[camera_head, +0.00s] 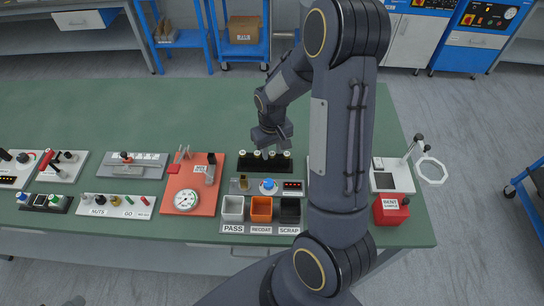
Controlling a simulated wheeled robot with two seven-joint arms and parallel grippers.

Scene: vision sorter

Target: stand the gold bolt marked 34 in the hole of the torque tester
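My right gripper (268,148) is over the black rack (246,164), pointing down. Its fingers are small and partly hidden, so whether they are open or hold something cannot be told. Several small silvery and pale bolt tops show along the rack. A grey panel with a blue knob (268,186) and a red-lit display (292,185) lies in front of the rack; it looks like the torque tester. A small gold-brown upright piece (243,183) stands at its left end. I cannot tell whether it is the gold bolt; no mark 34 is readable. My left gripper is not in view.
Bins labelled PASS (232,208), RECOAT (261,209) and SCRAP (290,211) stand in front of the panel. An orange board (181,167) with a gauge lies left. A red box (390,209) stands right. The back of the green bench (160,110) is clear. My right arm hides part of the bench.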

